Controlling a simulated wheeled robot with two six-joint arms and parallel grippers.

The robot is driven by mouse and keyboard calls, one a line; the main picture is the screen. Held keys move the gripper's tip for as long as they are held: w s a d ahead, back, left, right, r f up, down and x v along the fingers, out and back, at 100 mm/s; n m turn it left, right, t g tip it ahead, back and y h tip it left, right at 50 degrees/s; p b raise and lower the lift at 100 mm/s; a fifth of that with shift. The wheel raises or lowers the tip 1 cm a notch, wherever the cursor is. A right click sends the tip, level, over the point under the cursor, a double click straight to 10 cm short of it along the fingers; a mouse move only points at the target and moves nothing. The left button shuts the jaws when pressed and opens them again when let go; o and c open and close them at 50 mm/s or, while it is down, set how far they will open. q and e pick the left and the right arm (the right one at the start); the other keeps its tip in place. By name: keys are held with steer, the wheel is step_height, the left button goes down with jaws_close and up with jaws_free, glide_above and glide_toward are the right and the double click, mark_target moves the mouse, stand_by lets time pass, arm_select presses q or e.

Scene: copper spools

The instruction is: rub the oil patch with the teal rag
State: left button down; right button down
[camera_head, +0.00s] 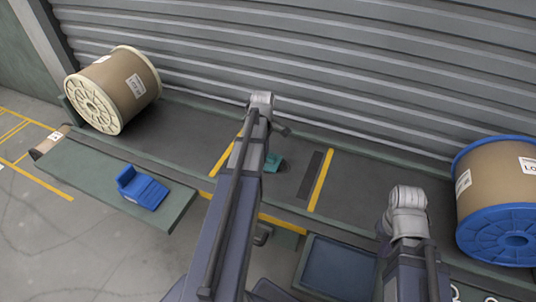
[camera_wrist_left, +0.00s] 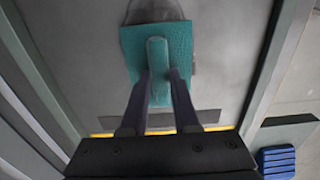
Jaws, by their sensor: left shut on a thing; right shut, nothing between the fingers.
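The teal rag (camera_wrist_left: 180,42) lies flat on the grey surface in the left wrist view, with a raised ridge along its middle. My left gripper (camera_wrist_left: 159,76) is shut on that ridge. The oil patch (camera_wrist_left: 152,10) shows as a darker, rounded area past the rag's far edge. The rag seems to cover part of it. In the head view a small part of the rag (camera_head: 274,161) shows beside my left arm, which hides the left gripper. My right gripper (camera_head: 383,228) is mostly hidden by its own arm at the lower right. It is shut and empty, well away from the rag.
A cream-flanged spool (camera_head: 130,86) stands at the left and a blue-flanged spool (camera_head: 505,234) at the right. A blue object (camera_head: 145,192) lies on a green-grey slab (camera_head: 85,172). A dark strip (camera_head: 310,175) lies right of the rag. A ribbed shutter (camera_head: 330,60) closes the back.

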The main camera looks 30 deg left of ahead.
mark_target(273, 158)
arm_select(q)
steer(key=shift+s+a, duration=0.2)
steer(key=shift+a, duration=0.65)
steer(key=shift+s+a, duration=0.15)
steer(key=shift+a, duration=0.7)
steer(key=shift+w+d+f, duration=0.1)
steer(key=shift+w+d, duration=0.1)
steer(key=shift+d, duration=0.7)
steer(key=shift+w+d, duration=0.15)
steer(key=shift+d, duration=0.75)
steer(key=shift+d, duration=0.15)
steer(key=shift+w+d, duration=0.2)
steer(key=shift+d, duration=0.6)
steer(key=shift+w+d, duration=0.15)
steer(key=shift+d, duration=0.6)
steer(key=shift+w+d, duration=0.15)
steer(key=shift+d, duration=0.7)
steer(key=shift+w+d, duration=0.15)
steer(key=shift+d, duration=0.7)
